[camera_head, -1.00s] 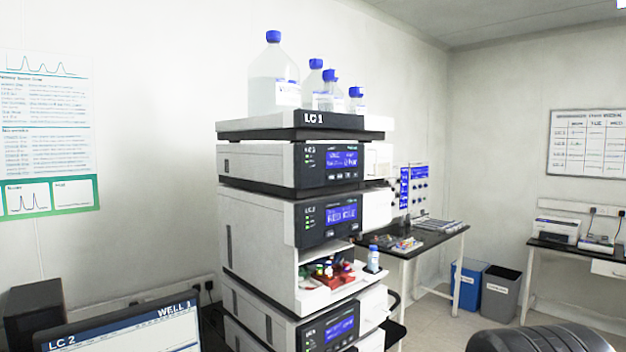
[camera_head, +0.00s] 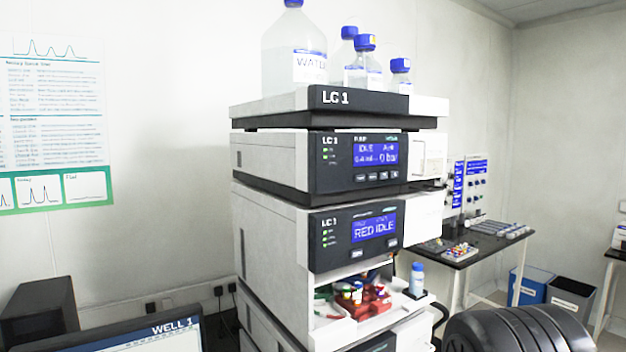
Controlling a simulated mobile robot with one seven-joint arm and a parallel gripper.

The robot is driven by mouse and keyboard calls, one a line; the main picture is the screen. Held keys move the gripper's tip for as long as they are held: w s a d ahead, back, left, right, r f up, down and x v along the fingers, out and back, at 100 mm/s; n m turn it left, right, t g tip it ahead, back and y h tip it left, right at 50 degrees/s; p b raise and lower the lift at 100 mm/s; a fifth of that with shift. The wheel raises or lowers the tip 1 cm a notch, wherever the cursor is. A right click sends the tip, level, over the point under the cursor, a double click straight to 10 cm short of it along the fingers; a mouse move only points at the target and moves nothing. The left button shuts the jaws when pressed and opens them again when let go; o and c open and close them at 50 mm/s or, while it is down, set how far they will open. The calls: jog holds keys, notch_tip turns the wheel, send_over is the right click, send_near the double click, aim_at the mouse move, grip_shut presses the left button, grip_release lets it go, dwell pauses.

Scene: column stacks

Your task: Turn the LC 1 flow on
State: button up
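The LC 1 stack (camera_head: 270,220) stands in the middle of the head view, with a top tray (camera_head: 275,103) marked LC 1. Below the tray is the pump module (camera_head: 330,180). Its blue display (camera_head: 376,154) reads IDLE and 0 bar, with a row of small buttons (camera_head: 377,177) under it. The module below, the autosampler (camera_head: 325,262), has a display reading RED IDLE and an open bay with a red rack of vials (camera_head: 362,304). A black ribbed part of my arm shows at the lower right. My gripper is not in view.
Several blue-capped bottles (camera_head: 295,55) stand on the top tray. A small blue-capped vial (camera_head: 416,279) stands at the bay's right edge. A monitor (camera_head: 125,330) is at lower left. A side table (camera_head: 490,243) and bins (camera_head: 572,294) are behind at right.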

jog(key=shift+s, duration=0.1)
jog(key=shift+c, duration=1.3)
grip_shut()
